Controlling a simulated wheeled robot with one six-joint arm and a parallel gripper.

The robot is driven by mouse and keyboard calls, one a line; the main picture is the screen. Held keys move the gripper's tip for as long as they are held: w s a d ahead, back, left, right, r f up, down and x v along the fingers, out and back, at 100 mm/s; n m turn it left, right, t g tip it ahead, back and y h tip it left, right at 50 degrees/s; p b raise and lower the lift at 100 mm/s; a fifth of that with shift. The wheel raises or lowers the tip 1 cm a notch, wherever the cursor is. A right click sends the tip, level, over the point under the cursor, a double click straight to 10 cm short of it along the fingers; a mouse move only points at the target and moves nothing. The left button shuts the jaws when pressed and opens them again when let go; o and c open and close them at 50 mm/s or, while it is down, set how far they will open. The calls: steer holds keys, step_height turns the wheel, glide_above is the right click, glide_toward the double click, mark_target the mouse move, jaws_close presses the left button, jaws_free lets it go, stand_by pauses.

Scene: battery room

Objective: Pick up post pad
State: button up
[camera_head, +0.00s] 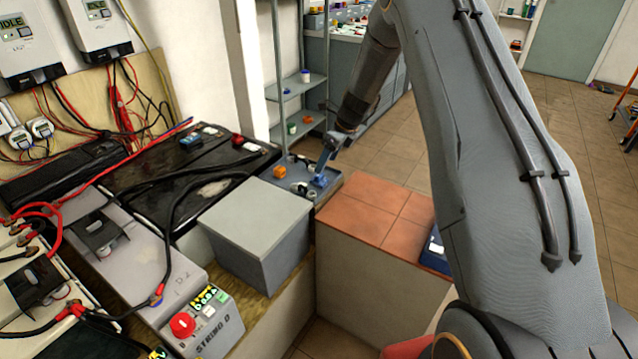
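A small grey tray (333,181) stands at the far end of the bench and holds several small items. Among them are an orange block (263,172) at its left edge and a small dark and white piece (301,188) near its front. I cannot tell which item is the post pad. My gripper (321,172) points down over the tray's right part, with a blue piece at or just below its tips. Whether the fingers are open or shut on it is too small to tell.
A grey box (255,225) stands just in front of the tray. Batteries with cables (150,270) fill the bench to the left. A shelf rack (300,85) stands behind.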

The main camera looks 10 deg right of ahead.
mark_target(319, 179)
steer(key=shift+p+x, duration=1.1)
steer(key=shift+x, duration=2.85)
steer(key=shift+c, duration=0.4)
steer(key=c, duration=1.1)
